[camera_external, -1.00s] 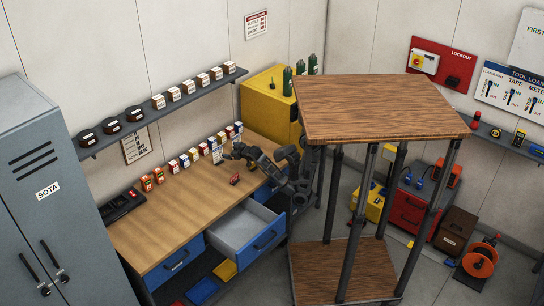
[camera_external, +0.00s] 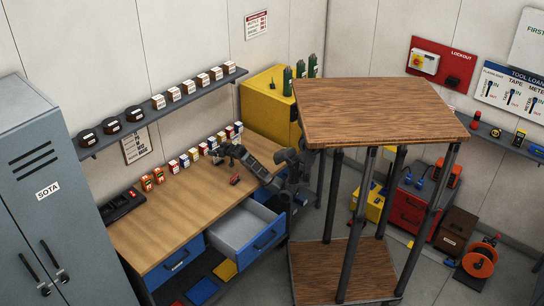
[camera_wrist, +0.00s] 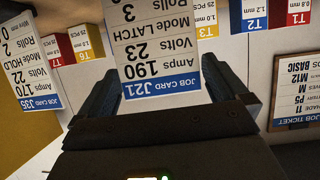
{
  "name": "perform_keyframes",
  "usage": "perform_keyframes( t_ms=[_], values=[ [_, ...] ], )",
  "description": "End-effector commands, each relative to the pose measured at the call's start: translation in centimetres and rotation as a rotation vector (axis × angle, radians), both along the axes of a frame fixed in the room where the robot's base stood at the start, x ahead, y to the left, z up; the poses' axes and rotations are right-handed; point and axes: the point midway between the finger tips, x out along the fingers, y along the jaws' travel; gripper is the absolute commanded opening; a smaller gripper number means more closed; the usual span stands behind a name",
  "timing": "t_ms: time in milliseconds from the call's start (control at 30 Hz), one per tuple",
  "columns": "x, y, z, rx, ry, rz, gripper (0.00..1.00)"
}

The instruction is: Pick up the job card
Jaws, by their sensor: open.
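A white job card with a blue band, marked J21 (camera_wrist: 155,45), appears upside down in the wrist view. It stands between the two dark fingers of my gripper (camera_wrist: 160,92), which are open with a finger to either side of it. I cannot tell whether either finger touches it. A second job card, J35 (camera_wrist: 32,68), is to the left, outside the fingers. In the external view my gripper (camera_external: 222,153) is low over the back of the wooden bench (camera_external: 165,225); the cards there are mostly hidden behind it.
Several small labelled boxes (camera_external: 184,160) line the bench's back edge; some show close in the wrist view. A job ticket (camera_wrist: 305,92) is at the right there. A small red object (camera_external: 235,179) lies on the bench. A drawer (camera_external: 240,232) stands open below. A wooden-topped stand (camera_external: 380,105) is at the right.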

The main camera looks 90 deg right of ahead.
Motion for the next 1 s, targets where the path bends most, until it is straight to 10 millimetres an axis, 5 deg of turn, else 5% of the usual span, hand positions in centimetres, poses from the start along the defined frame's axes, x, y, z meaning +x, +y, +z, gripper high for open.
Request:
perform_keyframes(
  t_ms=[267,867,1000],
  values=[
    [0.17,-0.17,-0.13,0.000,-0.001,0.001,0.99],
    [0.15,-0.15,-0.12,-0.001,0.001,0.000,0.42],
    [0.15,-0.15,-0.09,-0.001,0.000,0.000,0.40]
  ],
)
